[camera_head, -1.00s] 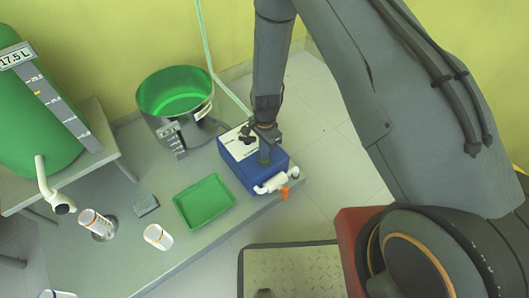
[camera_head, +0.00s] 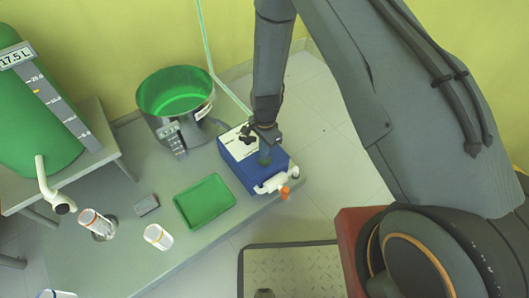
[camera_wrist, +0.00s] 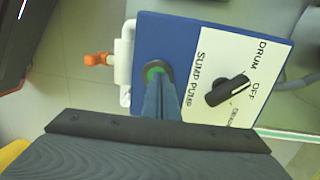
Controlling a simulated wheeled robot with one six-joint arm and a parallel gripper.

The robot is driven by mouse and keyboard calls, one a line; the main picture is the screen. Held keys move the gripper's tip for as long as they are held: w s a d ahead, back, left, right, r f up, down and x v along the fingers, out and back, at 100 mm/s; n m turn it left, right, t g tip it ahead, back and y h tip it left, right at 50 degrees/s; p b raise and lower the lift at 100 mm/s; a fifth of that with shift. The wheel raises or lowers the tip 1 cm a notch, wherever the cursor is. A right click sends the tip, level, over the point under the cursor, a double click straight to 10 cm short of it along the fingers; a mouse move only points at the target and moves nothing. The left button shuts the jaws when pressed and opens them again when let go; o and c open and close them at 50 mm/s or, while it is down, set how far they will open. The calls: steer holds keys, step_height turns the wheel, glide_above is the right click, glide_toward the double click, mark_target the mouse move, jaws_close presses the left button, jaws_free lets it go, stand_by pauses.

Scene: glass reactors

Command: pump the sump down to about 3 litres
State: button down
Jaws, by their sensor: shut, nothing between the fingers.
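The sump is a round metal vessel (camera_head: 196,127) with a green-lit inside, standing at the back of the bench; its gauge (camera_head: 172,139) is too small to read. The blue sump pump box (camera_head: 242,174) is at the bench's right end. In the wrist view its white panel (camera_wrist: 215,45) carries a black selector knob (camera_wrist: 227,90) among the words DRUM, OFF and a partly hidden third label. The knob's white-marked end lies by OFF. My gripper (camera_wrist: 157,82) is shut and empty, its tips at the round green button (camera_wrist: 152,69); I cannot tell whether they press it.
A green tank (camera_head: 30,110) labelled 17.5 L, with a white spout, stands at left. A green tray (camera_head: 205,201), a small grey block (camera_head: 146,205) and white containers (camera_head: 158,237) are on the bench (camera_head: 95,255). A pipe with an orange part (camera_head: 284,192) sticks out of the pump's front.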

steer(key=shift+s+d+f, duration=0.1)
steer(key=shift+s+f, duration=0.3)
step_height(320, 180, up, 15)
steer(key=w+p, duration=0.2)
steer(key=p, duration=0.3)
steer(key=shift+w+f+p, duration=0.15)
steer(key=shift+p, duration=0.25)
